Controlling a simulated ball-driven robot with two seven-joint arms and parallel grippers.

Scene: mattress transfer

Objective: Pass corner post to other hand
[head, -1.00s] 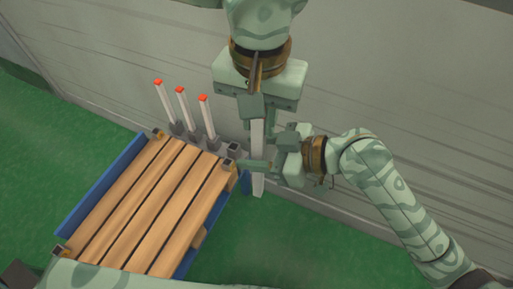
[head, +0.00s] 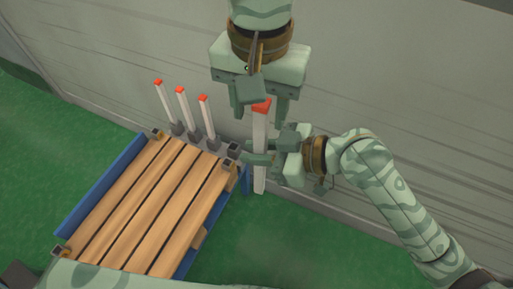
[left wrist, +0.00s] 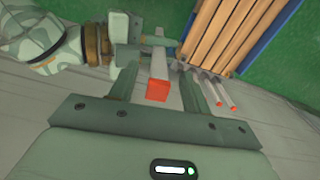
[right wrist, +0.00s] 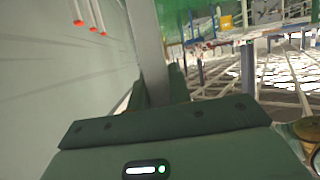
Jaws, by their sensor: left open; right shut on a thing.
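The corner post (head: 260,130), white with a red top, stands roughly upright beside the slatted frame. My right gripper (head: 262,152) is shut on its middle part. My left gripper (head: 261,108) is above, open, with one finger on each side of the red-topped end and gaps between. The left wrist view shows the red end (left wrist: 157,90) between the open left fingers. In the right wrist view the post (right wrist: 146,40) runs up from between the right fingers (right wrist: 160,92), which partly hide it.
Three more red-topped posts (head: 184,110) stand in grey holders behind the slatted frame (head: 150,205). An empty dark socket (head: 233,148) sits at the row's right end. A blue rail (head: 105,185) edges the frame. A grey wall (head: 400,100) stands behind; green floor (head: 330,255) is open at front right.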

